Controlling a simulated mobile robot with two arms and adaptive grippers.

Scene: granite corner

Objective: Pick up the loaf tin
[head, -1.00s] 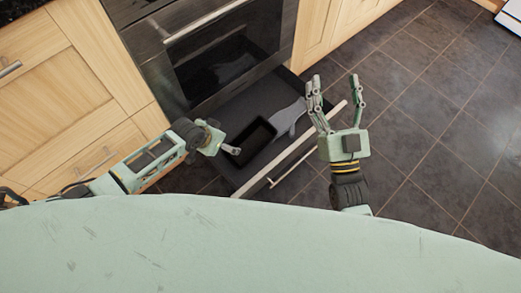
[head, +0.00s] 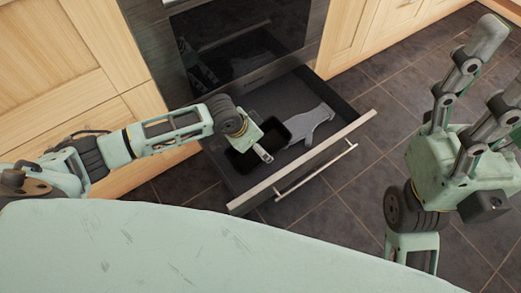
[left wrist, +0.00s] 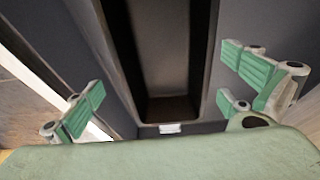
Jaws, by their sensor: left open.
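The loaf tin (head: 273,136) is a black rectangular tin lying in the open drawer below the oven in the head view. My left gripper (head: 260,150) is over the tin and hides part of it. In the left wrist view the tin (left wrist: 168,60) runs lengthwise up the middle, between the green-padded open fingers of my left gripper (left wrist: 165,92). Gaps show between the pads and the tin's walls; the gripper holds nothing. My right gripper (head: 485,95) is at the right, fingers spread and pointing up, empty and away from the drawer.
A grey oven glove (head: 310,123) lies in the drawer right of the tin. The drawer's metal front (head: 305,163) and its handle (head: 318,170) stand out over the tiled floor. The dark oven (head: 240,45) rises behind, with wooden cabinets (head: 60,60) at the left.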

